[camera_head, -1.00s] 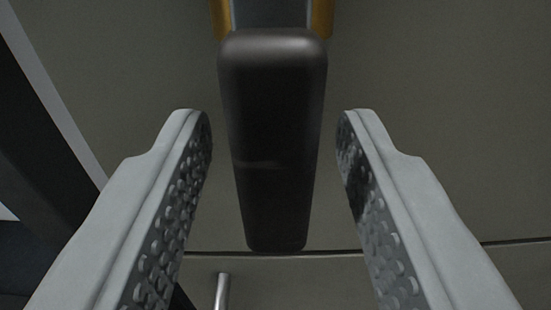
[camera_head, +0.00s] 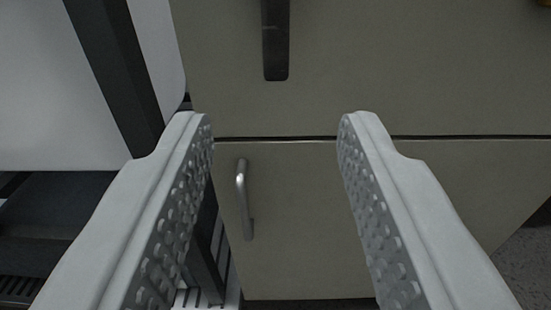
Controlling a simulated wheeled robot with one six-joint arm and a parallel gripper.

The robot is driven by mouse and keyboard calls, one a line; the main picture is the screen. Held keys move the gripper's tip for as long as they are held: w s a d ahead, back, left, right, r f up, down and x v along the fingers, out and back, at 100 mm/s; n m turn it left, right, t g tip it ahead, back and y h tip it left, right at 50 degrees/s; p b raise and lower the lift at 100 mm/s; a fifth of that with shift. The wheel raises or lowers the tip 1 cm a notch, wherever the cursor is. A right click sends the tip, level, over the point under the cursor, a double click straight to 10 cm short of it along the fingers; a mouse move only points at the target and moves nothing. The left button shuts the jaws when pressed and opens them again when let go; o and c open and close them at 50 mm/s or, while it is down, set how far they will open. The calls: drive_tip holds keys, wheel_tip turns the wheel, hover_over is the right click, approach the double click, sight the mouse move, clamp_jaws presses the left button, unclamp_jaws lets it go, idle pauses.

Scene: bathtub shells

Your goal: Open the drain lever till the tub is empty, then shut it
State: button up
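The dark drain lever (camera_head: 275,42) hangs straight down at the top middle of the view, on a grey-beige panel. Only its lower part shows; its upper end and mount are cut off by the top edge. My gripper (camera_head: 275,122) is open, its two pale fingers wide apart with nothing between them. The lever's lower tip appears above the gap between the fingertips, apart from both. The tub's inside and any water are not in view.
Below a dark seam is a lower panel (camera_head: 310,215) with a silver bar handle (camera_head: 242,198). A white curved body (camera_head: 60,80) and a dark upright post (camera_head: 112,70) stand at left. Dark grey floor shows at the bottom right.

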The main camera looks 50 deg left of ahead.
drive_tip(key=shift+v, duration=1.55)
drive_tip(key=shift+r, duration=0.1)
